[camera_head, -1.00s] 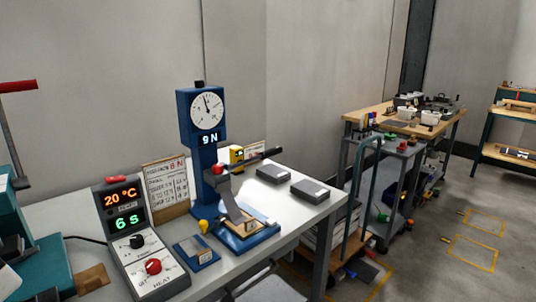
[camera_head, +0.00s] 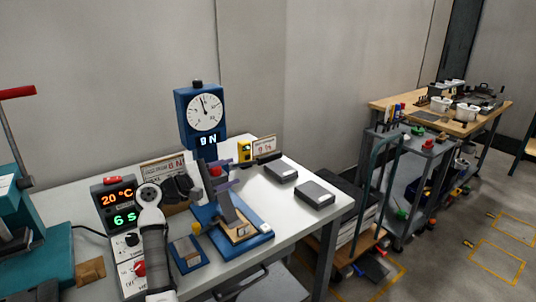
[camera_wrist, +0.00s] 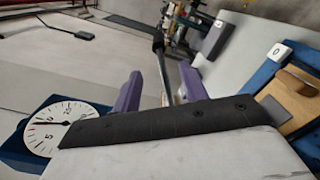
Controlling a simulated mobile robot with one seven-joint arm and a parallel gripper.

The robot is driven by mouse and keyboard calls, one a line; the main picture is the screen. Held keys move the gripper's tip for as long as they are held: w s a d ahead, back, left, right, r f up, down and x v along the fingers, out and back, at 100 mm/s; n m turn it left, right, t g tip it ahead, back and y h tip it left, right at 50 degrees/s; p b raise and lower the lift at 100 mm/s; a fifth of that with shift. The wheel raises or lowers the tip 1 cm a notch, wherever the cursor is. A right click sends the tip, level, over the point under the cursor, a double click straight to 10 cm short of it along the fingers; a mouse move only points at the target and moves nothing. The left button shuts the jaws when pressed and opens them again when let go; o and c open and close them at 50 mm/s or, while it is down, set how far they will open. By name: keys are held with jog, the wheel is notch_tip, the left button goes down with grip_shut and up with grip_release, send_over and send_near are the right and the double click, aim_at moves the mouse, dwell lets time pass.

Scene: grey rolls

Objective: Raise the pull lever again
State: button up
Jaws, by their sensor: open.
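The blue force gauge (camera_head: 201,106) stands on the bench with a round white dial; the dial (camera_wrist: 62,122) also shows at the left of the wrist view. The pull lever's dark grip (camera_head: 268,157) sticks out to the right of the gauge's column, near a red knob (camera_head: 215,170). My gripper (camera_head: 228,172) has its purple fingers apart, in front of the column, pointing right. In the wrist view, a dark rod, apparently the lever (camera_wrist: 161,66), shows between my open fingertips (camera_wrist: 160,76). I cannot tell whether they touch it. My gripper hides part of the lever's near end.
A heater box (camera_head: 120,204) with red and green readouts stands left, partly behind my arm. A blue base with a wooden block (camera_head: 238,232) lies below the gripper. Two grey boxes (camera_head: 315,194) lie at the bench's right. A trolley (camera_head: 415,180) stands beyond.

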aim_at(267, 158)
jog(key=p+x, duration=0.4)
jog(key=x, duration=0.8)
jog(key=shift+s+r+p, duration=0.1)
jog(key=shift+r+p, duration=0.1)
jog(key=shift+p, duration=0.2)
jog(key=shift+w+d+f, duration=0.1)
jog(key=shift+w+d, duration=0.3)
jog(key=shift+d, duration=0.15)
jog(key=shift+c, duration=0.4)
grip_shut()
